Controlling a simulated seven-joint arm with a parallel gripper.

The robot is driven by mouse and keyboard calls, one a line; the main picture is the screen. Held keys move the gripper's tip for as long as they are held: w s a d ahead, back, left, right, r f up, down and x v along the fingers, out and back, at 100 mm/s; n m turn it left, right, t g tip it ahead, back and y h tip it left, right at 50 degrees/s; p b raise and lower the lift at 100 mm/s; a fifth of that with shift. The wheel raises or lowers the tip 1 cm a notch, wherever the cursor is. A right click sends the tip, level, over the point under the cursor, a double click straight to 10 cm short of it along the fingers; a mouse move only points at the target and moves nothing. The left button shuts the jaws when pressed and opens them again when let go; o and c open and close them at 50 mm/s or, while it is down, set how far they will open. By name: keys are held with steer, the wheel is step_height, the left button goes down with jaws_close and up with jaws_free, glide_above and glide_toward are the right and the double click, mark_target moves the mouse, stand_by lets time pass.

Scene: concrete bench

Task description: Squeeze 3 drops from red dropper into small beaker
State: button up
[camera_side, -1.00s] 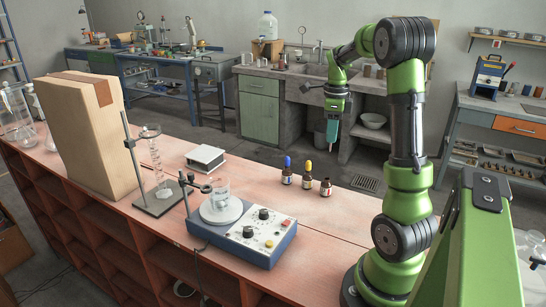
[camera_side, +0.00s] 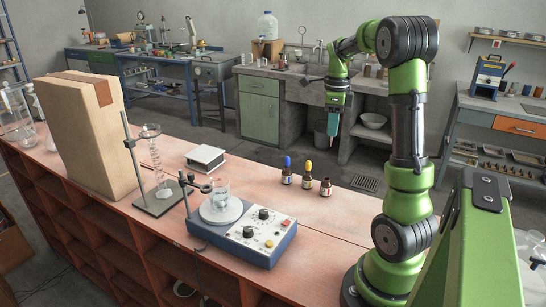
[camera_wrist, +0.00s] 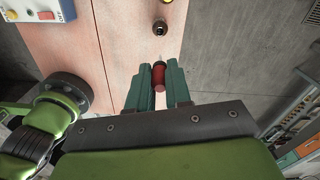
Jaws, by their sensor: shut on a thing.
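My gripper (camera_wrist: 159,78) is shut on the red dropper (camera_wrist: 159,75); its red bulb sits between the teal fingers in the wrist view, with a thin pale tip beyond. In the side view my gripper (camera_side: 333,130) hangs high, and the dropper is too small to make out there. A small brown bottle (camera_side: 326,188) without a coloured cap stands on the bench; its open neck also shows in the wrist view (camera_wrist: 160,27). The small glass beaker (camera_side: 221,191) stands on the round white plate of the stirrer (camera_side: 262,236), well left of my gripper.
Blue-capped (camera_side: 287,176) and yellow-capped (camera_side: 307,175) bottles stand beside the open one. A stand with a tall glass vessel (camera_side: 152,150), a white box (camera_side: 205,158) and a large carton (camera_side: 85,135) occupy the bench's left. A rod clamp (camera_side: 200,187) is close to the beaker.

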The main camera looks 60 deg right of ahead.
steer(key=w+a+n, duration=0.3)
steer(key=w+a, duration=0.6)
steer(key=a, duration=0.4)
steer(key=w+a+f+n, duration=0.1)
steer(key=w+a+n, duration=0.2)
steer(key=w+a, duration=0.7)
steer(key=shift+w+a, duration=0.25)
steer(key=shift+a, duration=2.05)
steer(key=shift+f, duration=0.1)
jaws_close()
jaws_free()
